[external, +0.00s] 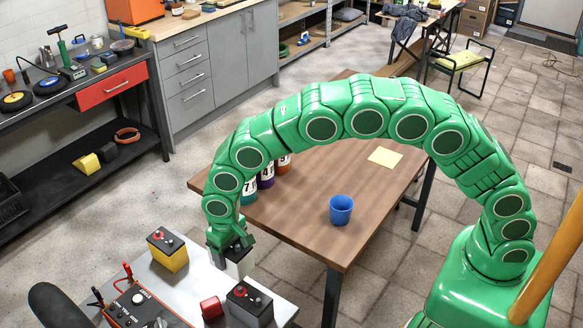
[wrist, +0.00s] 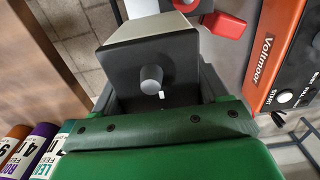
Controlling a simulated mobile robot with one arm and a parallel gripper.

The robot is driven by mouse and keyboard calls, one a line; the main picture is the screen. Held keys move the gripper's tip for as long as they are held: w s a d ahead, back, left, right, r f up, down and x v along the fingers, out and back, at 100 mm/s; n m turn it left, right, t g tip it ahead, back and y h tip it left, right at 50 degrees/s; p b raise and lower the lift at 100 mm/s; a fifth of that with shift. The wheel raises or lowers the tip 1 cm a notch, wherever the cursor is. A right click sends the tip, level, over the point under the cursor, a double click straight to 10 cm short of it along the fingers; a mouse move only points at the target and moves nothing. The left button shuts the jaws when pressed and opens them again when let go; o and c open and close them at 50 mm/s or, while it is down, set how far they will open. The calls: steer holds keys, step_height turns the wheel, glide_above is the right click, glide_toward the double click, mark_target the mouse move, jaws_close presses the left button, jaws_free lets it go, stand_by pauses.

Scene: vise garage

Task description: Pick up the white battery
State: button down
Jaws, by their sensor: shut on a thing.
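The white battery (external: 238,266) has a pale body and hangs below my gripper (external: 231,246), at the back edge of the light grey metal table (external: 200,280). The jaws are shut on its upper part. In the wrist view the dark top of the white battery (wrist: 125,72), with a round grey terminal, sits between the jaws of my gripper (wrist: 155,110). My gripper hides part of the battery in the external view. I cannot tell whether its bottom touches the table.
A yellow battery (external: 168,252), a dark-topped battery (external: 250,306), a red block (external: 211,308) and an orange Voltmoor tester (external: 140,308) stand nearby on the metal table.

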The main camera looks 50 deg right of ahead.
mark_target(252, 246)
steer(key=shift+s+d+r, duration=0.45)
steer(key=shift+s+d, duration=0.05)
steer(key=shift+s, duration=0.35)
steer(key=shift+s+d+r, duration=0.5)
steer(key=shift+s, duration=0.3)
steer(key=shift+s+d+r, duration=0.45)
steer(key=shift+s+d, duration=0.05)
steer(key=shift+s, duration=0.35)
